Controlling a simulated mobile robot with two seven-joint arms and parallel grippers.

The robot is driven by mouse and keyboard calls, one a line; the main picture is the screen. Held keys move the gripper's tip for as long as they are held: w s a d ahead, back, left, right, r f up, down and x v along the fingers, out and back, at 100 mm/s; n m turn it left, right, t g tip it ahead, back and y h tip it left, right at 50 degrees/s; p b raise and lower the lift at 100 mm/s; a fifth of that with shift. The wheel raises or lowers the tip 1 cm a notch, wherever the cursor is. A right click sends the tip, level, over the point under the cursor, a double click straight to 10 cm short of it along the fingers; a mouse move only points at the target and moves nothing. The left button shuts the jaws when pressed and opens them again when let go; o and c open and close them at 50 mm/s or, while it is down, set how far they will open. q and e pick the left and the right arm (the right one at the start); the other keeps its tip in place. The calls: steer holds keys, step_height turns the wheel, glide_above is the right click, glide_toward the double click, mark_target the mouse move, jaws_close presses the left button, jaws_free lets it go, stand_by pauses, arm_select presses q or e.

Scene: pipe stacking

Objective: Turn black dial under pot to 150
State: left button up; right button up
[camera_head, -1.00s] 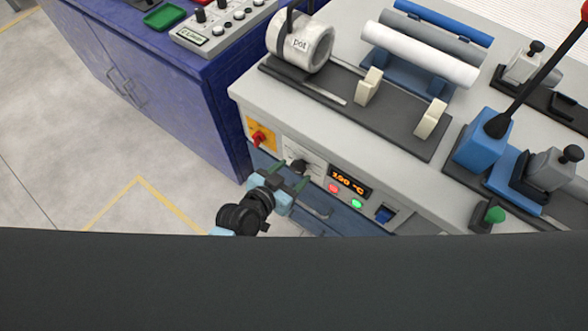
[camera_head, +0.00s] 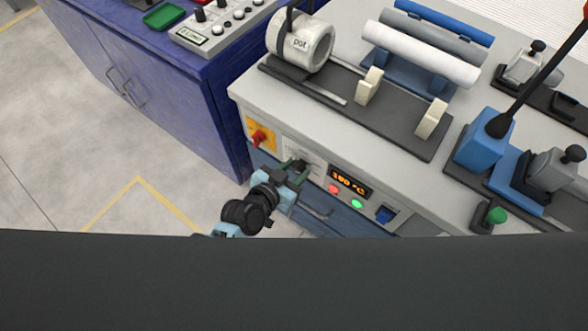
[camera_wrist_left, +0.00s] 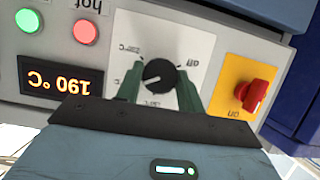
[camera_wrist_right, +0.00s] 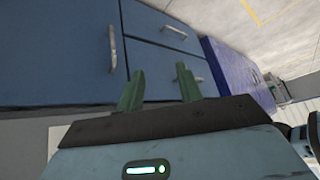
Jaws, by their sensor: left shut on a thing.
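The black dial (camera_wrist_left: 160,77) sits on a white scale plate (camera_wrist_left: 125,32) on the bench front. My left gripper (camera_wrist_left: 160,88) is shut on the dial, one green finger on each side. In the head view the left gripper (camera_head: 293,171) is at the panel and partly hides the dial. The orange display (camera_head: 350,182) reads about 190 °C, and it shows upside down in the left wrist view (camera_wrist_left: 62,78). The white pot (camera_head: 302,46) lies on the bench top above. My right gripper (camera_wrist_right: 160,88) is open and empty, facing blue drawers.
A red switch on a yellow plate (camera_head: 259,136) is beside the dial. A red light (camera_head: 333,189), a green light (camera_head: 356,204) and a blue switch (camera_head: 385,213) are near the display. A blue cabinet (camera_head: 190,90) stands at left.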

steer(key=shift+s+f, duration=0.1)
steer(key=shift+f, duration=0.05)
arm_select(q)
steer(key=shift+a+f+n+g+h+b, duration=0.2)
steer(key=shift+n+g+h+b, duration=0.35)
steer(key=shift+n+b, duration=0.5)
steer(key=shift+f+n+h+b, duration=0.1)
steer(key=shift+n+h+b, duration=0.35)
steer(key=shift+n+b, duration=0.25)
steer(key=n+h+b, duration=0.1)
steer(key=n+b, duration=0.1)
steer(key=b, duration=0.2)
steer(key=shift+n+g+h, duration=0.25)
steer(key=shift+g+h, duration=0.05)
steer(key=shift+g, duration=0.05)
steer(key=shift+n+h+b, duration=0.4)
steer(key=shift+n+b, duration=0.3)
steer(key=shift+b, duration=0.35)
steer(key=shift+w+n+b, duration=0.1)
steer(key=shift+n+b, duration=0.2)
steer(key=shift+b, duration=0.15)
steer(key=shift+h, duration=0.3)
arm_select(e)
step_height(320, 180, down, 9)
steer(key=shift+d, duration=0.2)
arm_select(q)
steer(key=shift+b, duration=0.3)
arm_select(e)
steer(key=shift+f, duration=0.1)
